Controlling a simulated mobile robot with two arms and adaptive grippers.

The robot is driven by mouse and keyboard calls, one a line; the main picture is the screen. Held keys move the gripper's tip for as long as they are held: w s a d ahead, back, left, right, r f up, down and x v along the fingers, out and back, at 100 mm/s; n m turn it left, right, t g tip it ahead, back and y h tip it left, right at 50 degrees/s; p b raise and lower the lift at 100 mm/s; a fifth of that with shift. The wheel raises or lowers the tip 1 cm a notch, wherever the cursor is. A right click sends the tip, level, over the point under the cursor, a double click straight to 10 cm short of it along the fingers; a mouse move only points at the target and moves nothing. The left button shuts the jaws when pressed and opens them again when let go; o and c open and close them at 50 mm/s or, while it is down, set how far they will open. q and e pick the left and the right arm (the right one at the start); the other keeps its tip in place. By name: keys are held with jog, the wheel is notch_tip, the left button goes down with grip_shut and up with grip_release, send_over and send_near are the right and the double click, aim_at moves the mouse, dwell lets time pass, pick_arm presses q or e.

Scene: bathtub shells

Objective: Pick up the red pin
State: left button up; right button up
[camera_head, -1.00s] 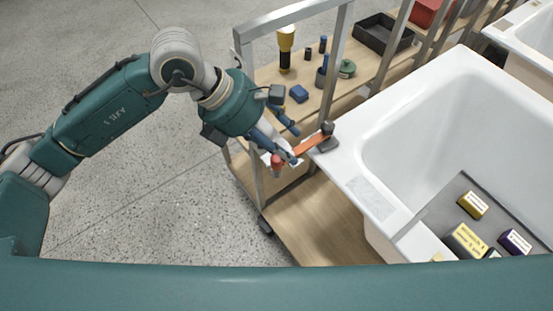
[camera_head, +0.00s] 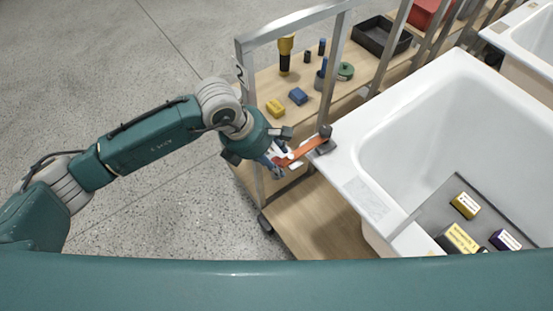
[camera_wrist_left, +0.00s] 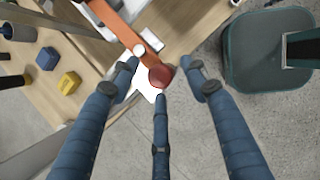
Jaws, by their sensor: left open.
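In the head view, my left gripper (camera_head: 281,160) is at the near end of the orange bar (camera_head: 304,151), beside the tub's corner. There the gripper hides most or all of the pin. My right gripper is not in view.
The white bathtub (camera_head: 378,100) stands right of the gripper. A metal-framed wooden cart shelf (camera_head: 262,88) behind it holds a yellow block (camera_head: 276,107), a blue block (camera_head: 298,96), a yellow-black tool (camera_head: 285,55) and a black tray (camera_head: 382,34). Open floor lies to the left.

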pick_arm(q)
jog(key=shift+d+f, duration=0.1)
jog(key=shift+f, duration=0.2)
grip_shut()
jog(key=shift+r, duration=0.1)
